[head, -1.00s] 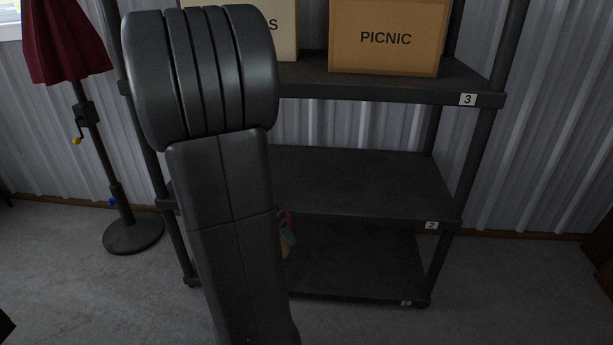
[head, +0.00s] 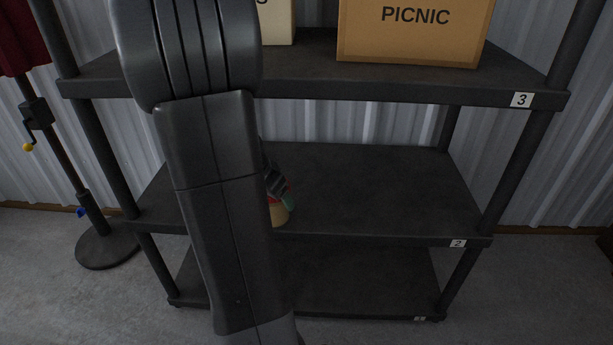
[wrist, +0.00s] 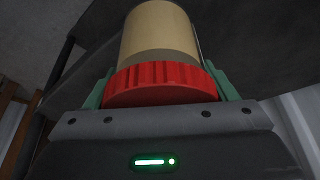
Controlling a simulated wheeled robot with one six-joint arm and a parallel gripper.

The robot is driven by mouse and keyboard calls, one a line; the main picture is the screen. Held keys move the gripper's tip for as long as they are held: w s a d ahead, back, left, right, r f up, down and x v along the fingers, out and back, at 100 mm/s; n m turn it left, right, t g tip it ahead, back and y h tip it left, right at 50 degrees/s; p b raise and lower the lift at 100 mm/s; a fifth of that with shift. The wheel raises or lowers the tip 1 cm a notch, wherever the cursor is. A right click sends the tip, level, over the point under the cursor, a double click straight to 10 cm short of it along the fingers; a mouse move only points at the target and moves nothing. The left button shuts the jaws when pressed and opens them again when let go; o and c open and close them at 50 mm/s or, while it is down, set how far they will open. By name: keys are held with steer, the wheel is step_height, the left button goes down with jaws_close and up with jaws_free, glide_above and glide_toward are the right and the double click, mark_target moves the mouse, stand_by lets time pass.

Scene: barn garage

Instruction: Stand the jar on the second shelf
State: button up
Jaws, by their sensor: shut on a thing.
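The jar (wrist: 160,32) has a tan body and a red ridged lid, and it fills the top middle of the wrist view. My gripper (wrist: 165,88) is shut on it, with a green finger on each side near the lid. In the head view the jar (head: 279,215) shows only in part beside my arm, near the front of the second shelf (head: 380,190), which is marked 2. My gripper (head: 283,195) is also partly hidden there by my arm. I cannot tell whether the jar touches the shelf.
The visible part of the second shelf is bare. Above it, shelf 3 (head: 420,88) holds a PICNIC box (head: 412,40) and a paler box (head: 279,20). Shelf 1 (head: 370,285) lies below. A parasol stand (head: 105,245) is at left.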

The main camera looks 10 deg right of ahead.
steer(key=shift+w+d+f+b, duration=0.45)
steer(key=shift+w+d+f, duration=0.15)
steer(key=shift+w+d, duration=1.05)
steer(key=shift+w+d+f+b, duration=0.55)
steer(key=shift+w+d, duration=0.85)
steer(key=shift+d, duration=0.5)
steer(key=shift+w+d+f+b, duration=0.4)
steer(key=shift+w+d+f, duration=0.2)
steer(key=shift+w+d, duration=1.05)
steer(key=shift+s+d, duration=0.15)
steer(key=shift+f, duration=0.2)
steer(key=o, duration=1.1)
steer(key=shift+r, duration=0.1)
